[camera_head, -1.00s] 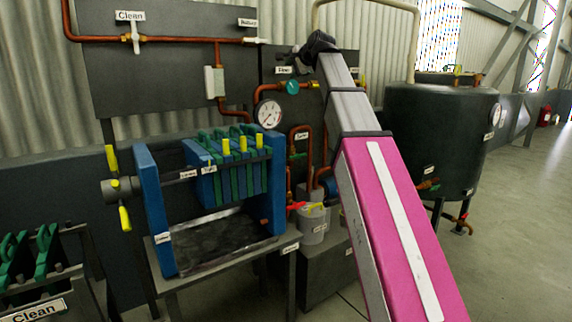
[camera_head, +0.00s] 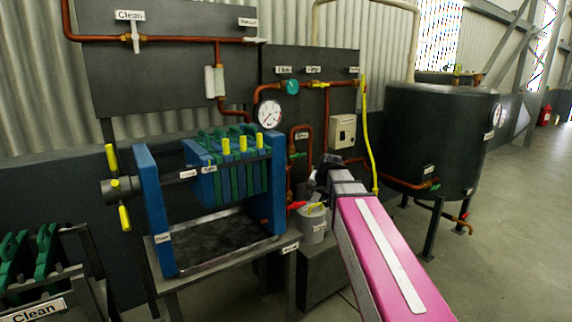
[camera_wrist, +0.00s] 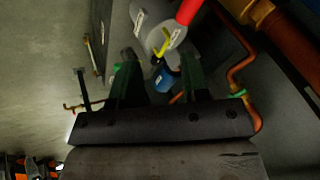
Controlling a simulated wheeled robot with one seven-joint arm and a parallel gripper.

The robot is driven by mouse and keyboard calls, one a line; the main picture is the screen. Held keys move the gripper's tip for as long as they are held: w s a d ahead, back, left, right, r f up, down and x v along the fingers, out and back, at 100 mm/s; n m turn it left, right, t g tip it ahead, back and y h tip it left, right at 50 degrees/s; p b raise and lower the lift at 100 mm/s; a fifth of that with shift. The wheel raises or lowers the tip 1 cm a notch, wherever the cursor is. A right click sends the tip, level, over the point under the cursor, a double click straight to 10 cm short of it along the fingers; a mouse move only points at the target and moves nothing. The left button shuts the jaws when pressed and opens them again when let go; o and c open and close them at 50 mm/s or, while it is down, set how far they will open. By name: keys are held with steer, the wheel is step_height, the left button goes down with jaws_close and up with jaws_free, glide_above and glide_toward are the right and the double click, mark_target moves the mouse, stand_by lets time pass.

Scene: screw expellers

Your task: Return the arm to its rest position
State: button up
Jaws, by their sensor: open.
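My arm, pink with grey links, reaches from the lower right of the head view toward the pipe panel. Its dark far end is low, beside a grey bucket with a yellow handle (camera_head: 314,226). The gripper's jaws cannot be made out clearly there. In the wrist view my gripper (camera_wrist: 161,72) is open, with its two dark green fingers apart and nothing held between them. Beyond the fingers are the bucket (camera_wrist: 150,28), a red part and a small blue part.
A blue-ended filter press (camera_head: 155,210) stands at left on a metal stand. Copper pipes, a pressure gauge (camera_head: 269,114) and a yellow hose (camera_head: 367,140) are on the panel behind. A dark tank (camera_head: 428,135) stands at right. Open floor (camera_head: 500,250) lies right of my arm.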

steer(key=s+d+f+n+g+h, duration=0.1)
steer(key=s+d+f+n+g, duration=0.1)
steer(key=s+f, duration=0.8)
steer(key=s+d+f+n+g+h, duration=0.1)
steer(key=s+d+f, duration=0.4)
steer(key=s+f, duration=0.6)
step_height(320, 180, down, 4)
steer(key=shift+r+n+g, duration=0.2)
steer(key=shift+n+g, duration=0.7)
steer(key=shift+g, duration=0.2)
